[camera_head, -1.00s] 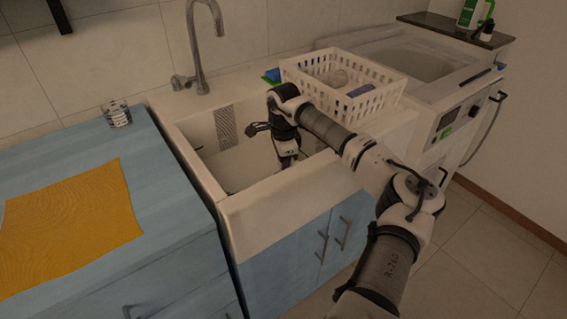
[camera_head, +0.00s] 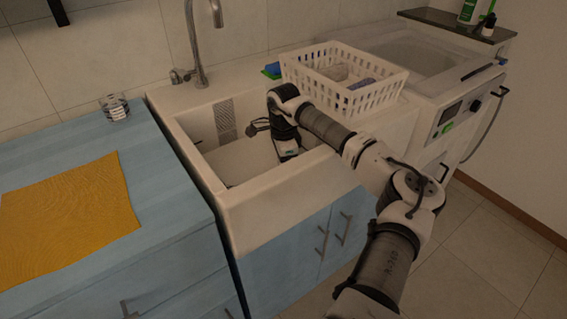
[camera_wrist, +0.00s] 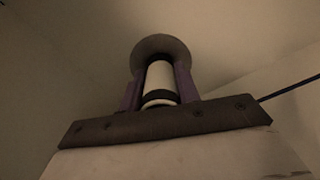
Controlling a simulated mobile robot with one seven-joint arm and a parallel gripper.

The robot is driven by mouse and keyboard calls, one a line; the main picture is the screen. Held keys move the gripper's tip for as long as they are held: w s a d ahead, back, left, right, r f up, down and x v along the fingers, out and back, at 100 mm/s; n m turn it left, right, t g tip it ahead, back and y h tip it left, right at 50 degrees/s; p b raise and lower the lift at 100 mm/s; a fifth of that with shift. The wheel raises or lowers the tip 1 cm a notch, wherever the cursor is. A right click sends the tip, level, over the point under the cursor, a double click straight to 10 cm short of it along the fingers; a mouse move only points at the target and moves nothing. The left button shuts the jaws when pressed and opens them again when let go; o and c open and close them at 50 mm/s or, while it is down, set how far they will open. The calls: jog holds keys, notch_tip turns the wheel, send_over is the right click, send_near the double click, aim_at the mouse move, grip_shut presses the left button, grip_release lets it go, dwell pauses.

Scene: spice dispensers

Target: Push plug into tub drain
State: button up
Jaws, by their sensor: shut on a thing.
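My gripper (camera_wrist: 160,72) reaches down into the white tub sink (camera_head: 250,212). In the wrist view its two purple fingers are shut on the plug (camera_wrist: 160,76), a pale cylinder with dark bands. A round dark grey rim (camera_wrist: 160,43) surrounds the far end of the plug. I cannot tell whether it is the drain or part of the plug, nor how deep the plug sits. In the head view the fingers and plug are hidden behind the sink's front wall and my arm.
A white basket (camera_head: 345,85) holding items stands on the sink's right side. A faucet (camera_head: 195,45) rises at the back. A blue counter (camera_head: 165,200) with a yellow cloth (camera_head: 65,215) and a glass (camera_head: 115,107) is on the left. A dark thin cord (camera_wrist: 292,87) shows in the wrist view.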

jog(key=shift+f, duration=0.1)
jog(key=o, duration=1.1)
jog(key=shift+c, duration=0.2)
